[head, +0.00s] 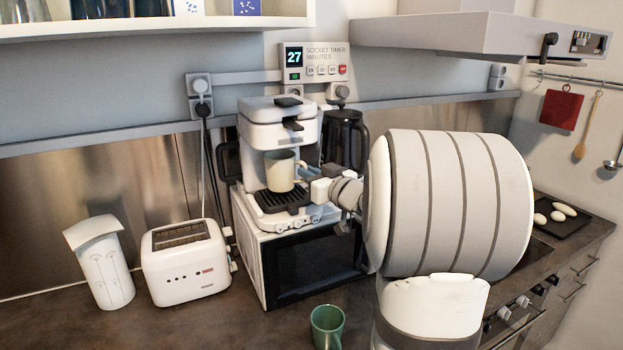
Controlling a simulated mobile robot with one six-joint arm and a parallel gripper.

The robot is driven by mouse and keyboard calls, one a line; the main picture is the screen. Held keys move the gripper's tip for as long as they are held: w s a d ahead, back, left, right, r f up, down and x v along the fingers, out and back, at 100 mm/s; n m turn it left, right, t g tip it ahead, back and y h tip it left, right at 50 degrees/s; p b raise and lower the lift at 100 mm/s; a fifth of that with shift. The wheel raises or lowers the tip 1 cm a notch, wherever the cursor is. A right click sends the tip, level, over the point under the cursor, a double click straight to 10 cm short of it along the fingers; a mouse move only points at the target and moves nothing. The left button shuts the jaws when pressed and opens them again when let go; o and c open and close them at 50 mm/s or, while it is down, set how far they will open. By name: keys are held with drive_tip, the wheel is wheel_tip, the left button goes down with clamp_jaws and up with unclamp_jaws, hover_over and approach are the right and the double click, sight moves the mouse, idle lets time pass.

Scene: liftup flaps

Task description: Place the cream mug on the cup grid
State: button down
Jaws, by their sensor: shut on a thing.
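The cream mug (281,170) is upright at the front of the white coffee machine, below its spout. The dark cup grid (279,199) is the slotted tray under it. I cannot tell whether the mug's base touches the grid or hangs just above it. My gripper (303,177) reaches in from the right and is shut on the mug at its right side. The fingertips and the mug's handle are partly hidden by the gripper. My large white arm link (450,205) fills the right of the view.
The coffee machine (270,110) stands on a microwave (305,265). A dark coffee pot (345,138) is close behind my gripper. A white toaster (185,265) and a white container (104,270) stand left. A green mug (327,325) stands in front on the counter.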

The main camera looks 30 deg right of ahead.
drive_tip(key=shift+f, duration=0.7)
drive_tip(key=shift+d+f, duration=0.1)
drive_tip(key=shift+f, duration=0.15)
drive_tip(key=c, duration=1.5)
unclamp_jaws()
drive_tip(key=shift+s, duration=0.1)
drive_tip(key=shift+r, duration=0.1)
